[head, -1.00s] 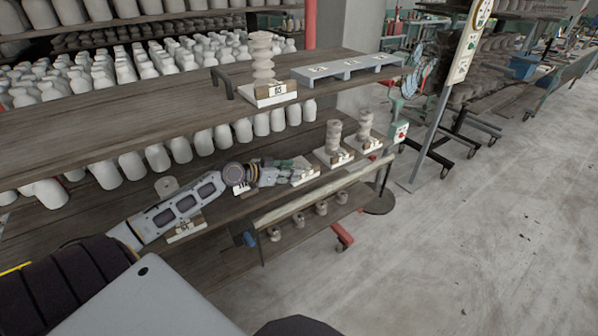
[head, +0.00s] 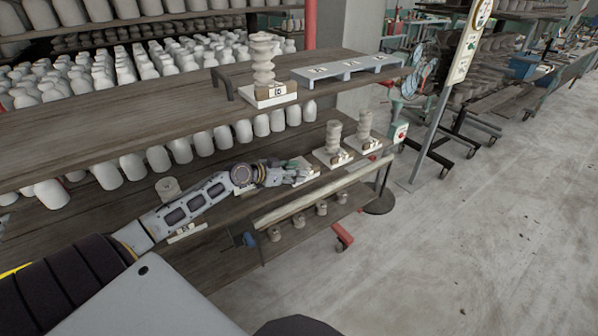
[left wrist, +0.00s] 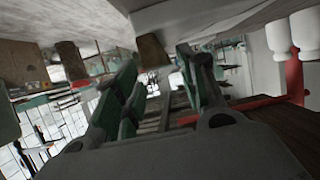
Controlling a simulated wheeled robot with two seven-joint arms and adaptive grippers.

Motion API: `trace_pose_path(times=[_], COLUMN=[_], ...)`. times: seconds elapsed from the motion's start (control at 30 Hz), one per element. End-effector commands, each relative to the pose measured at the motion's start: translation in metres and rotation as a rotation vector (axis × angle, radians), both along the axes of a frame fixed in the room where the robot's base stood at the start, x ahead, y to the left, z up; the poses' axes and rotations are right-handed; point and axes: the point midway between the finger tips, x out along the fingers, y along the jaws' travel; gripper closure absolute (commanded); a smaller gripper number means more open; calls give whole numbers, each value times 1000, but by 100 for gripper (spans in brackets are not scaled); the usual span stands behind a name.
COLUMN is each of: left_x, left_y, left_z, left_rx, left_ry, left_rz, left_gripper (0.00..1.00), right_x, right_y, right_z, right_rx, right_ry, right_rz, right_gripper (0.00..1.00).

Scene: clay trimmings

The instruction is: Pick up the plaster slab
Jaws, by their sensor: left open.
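Several pale plaster slabs lie along the middle shelf. One slab (head: 312,173) is partly hidden behind my left gripper (head: 297,172). Two more, a nearer slab (head: 322,156) and a farther slab (head: 372,149), carry stacked clay pieces. Another slab (head: 186,234) lies behind my left forearm. In the left wrist view, my left gripper (left wrist: 158,65) has its green-padded fingers apart. A pale flat surface, perhaps a slab (left wrist: 185,18), and a brown block (left wrist: 152,52) show beyond the fingertips. No grasp is visible. My right gripper is not in view.
The upper shelf (head: 150,117) overhangs behind the arm and holds a clay stack (head: 262,62) on a slab and a grey-blue rack (head: 345,69). White vessels line the shelf back. A post (head: 440,115) stands at right.

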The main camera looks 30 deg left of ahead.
Motion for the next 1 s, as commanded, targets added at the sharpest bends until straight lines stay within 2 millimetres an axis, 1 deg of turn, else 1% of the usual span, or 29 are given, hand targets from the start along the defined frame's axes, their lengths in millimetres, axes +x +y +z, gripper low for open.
trace_pose_path(times=[0.2, 0.3, 0.6, 1.0], left_x=[11, 16, 25, 26], left_y=[-4, -6, -11, -11], left_z=[-4, -6, -11, -11], left_rx=[0, 0, 0, 0], left_ry=[-2, -2, 0, 0], left_rz=[1, 1, 0, 0], left_gripper=[59, 59, 59, 59], right_x=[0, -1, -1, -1], right_y=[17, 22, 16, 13], right_z=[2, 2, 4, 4], right_rx=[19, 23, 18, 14], right_ry=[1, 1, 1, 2], right_rz=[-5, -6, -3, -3], right_gripper=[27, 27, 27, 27])
